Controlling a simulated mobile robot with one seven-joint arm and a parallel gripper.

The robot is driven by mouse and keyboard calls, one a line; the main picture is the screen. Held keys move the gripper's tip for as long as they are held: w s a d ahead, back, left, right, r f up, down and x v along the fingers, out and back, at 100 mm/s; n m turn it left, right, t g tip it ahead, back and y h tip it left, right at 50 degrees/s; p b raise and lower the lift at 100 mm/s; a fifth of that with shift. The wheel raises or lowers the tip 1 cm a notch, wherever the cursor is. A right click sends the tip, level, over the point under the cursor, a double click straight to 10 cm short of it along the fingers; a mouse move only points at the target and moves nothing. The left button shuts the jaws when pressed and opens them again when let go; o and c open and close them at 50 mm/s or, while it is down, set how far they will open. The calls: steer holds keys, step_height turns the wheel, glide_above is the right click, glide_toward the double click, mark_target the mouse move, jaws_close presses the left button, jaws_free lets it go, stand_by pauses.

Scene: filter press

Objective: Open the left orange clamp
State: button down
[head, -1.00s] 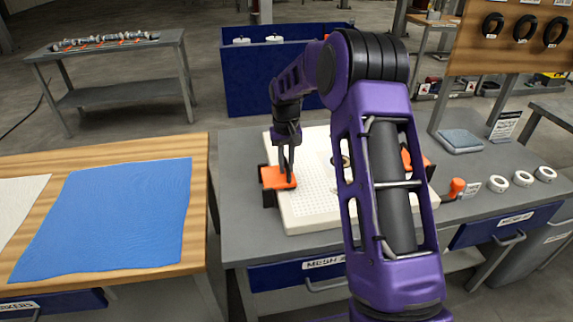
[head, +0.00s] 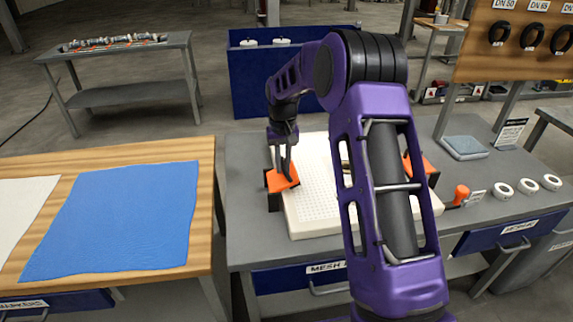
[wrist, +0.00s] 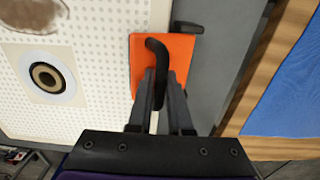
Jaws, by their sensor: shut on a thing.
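The left orange clamp (head: 276,184) sits at the left edge of a white perforated plate (head: 316,200) on the grey bench. In the wrist view the clamp shows as an orange block (wrist: 181,62) with a bent black handle (wrist: 156,52) over it. My gripper (head: 285,170) points down at this clamp. In the wrist view its two dark fingers (wrist: 159,92) are closed around the lower part of the black handle. The fingers hide part of the handle and of the block's near side. A second orange clamp (head: 428,166) at the plate's right is partly behind my arm.
A wooden table with a blue cloth (head: 115,215) stands left of the bench, across a narrow gap. A round port (wrist: 47,77) lies on the plate. An orange-knobbed tool (head: 461,193) and white rings (head: 502,187) lie at the right. A blue bin (head: 285,85) stands behind.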

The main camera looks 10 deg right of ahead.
steer(key=shift+a, duration=0.2)
steer(key=shift+a+r, duration=0.2)
steer(key=shift+a, duration=0.45)
steer(key=shift+s+a, duration=0.1)
steer(key=shift+a, duration=0.05)
steer(key=shift+a+p, duration=0.4)
steer(key=shift+a, duration=0.4)
steer(key=shift+r, duration=0.1)
steer(key=shift+w+a+r, duration=0.15)
steer(key=shift+w+a, duration=0.05)
steer(key=shift+a, duration=0.5)
